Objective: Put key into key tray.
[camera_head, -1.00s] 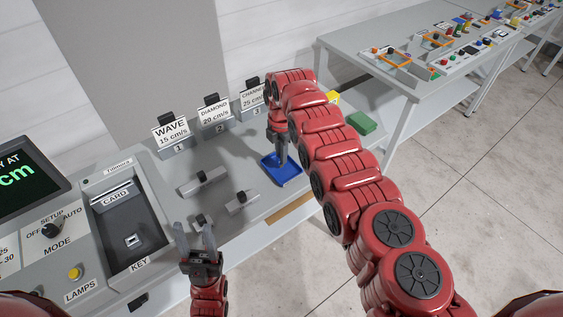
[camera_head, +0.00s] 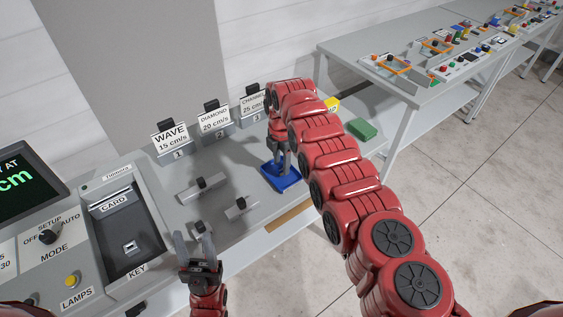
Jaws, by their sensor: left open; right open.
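A small blue tray (camera_head: 292,181), likely the key tray, lies on the grey console top. My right gripper (camera_head: 281,170) points down over it, with its fingertips at or just above the tray floor. The jaws are open but seen nearly edge-on. I cannot make out a key in or around the tray; the fingers hide part of it. A small socket (camera_head: 130,247) sits in the recessed panel above the KEY label (camera_head: 137,271).
Grey blocks with dark knobs (camera_head: 202,187) (camera_head: 239,208) stand left of the tray. A green block (camera_head: 361,128) and a yellow block (camera_head: 333,104) lie beyond my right arm.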

